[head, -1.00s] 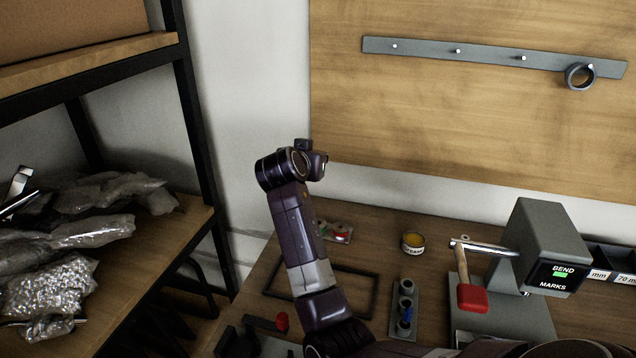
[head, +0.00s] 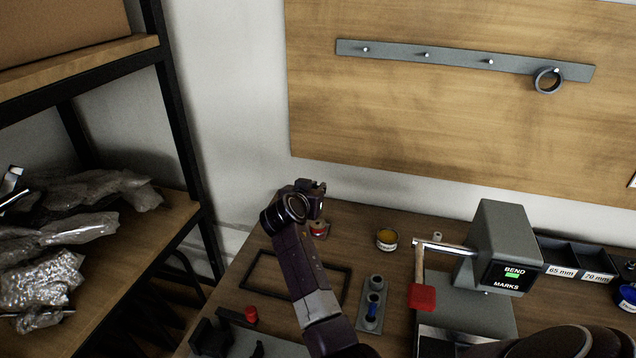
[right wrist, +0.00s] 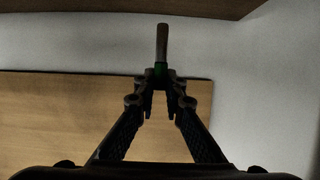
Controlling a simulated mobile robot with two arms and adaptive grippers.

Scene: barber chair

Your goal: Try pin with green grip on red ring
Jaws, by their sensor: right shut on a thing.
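My right gripper (head: 314,187) is raised above the back left of the workbench, small and dark in the head view. In the right wrist view my right gripper (right wrist: 160,88) is shut on a pin, whose green grip (right wrist: 160,70) shows between the fingertips. The pin's grey shaft (right wrist: 162,42) points away from the fingers. A small red part (head: 318,228) is partly hidden behind my right wrist, and another red part (head: 251,315) is at the front left. I cannot tell whether either is the red ring. My left gripper is not in view.
A shelf (head: 165,217) is at left.

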